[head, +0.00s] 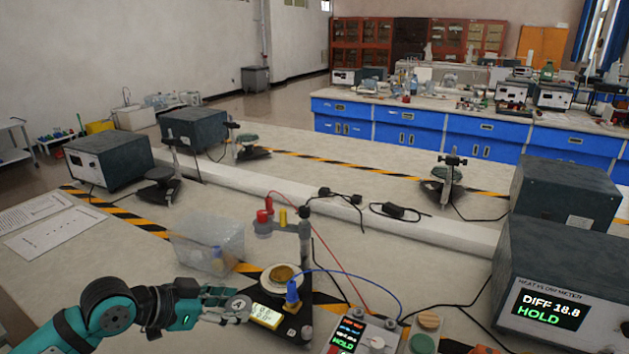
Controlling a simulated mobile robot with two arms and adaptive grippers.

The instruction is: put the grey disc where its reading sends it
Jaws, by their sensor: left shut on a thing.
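My left gripper (222,300) reaches in from the lower left and is shut on the grey disc (238,305), which has a dark letter-like mark. The disc is beside a black stand base with a yellow display (266,316); I cannot tell whether they touch. A brass-coloured round piece on a pale plate (283,273) sits on the stand. My right gripper is not seen.
A clear open box (207,243) stands behind my left gripper. Red and blue cables cross the bench near the stand. Paper sheets (55,228) lie at the left.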

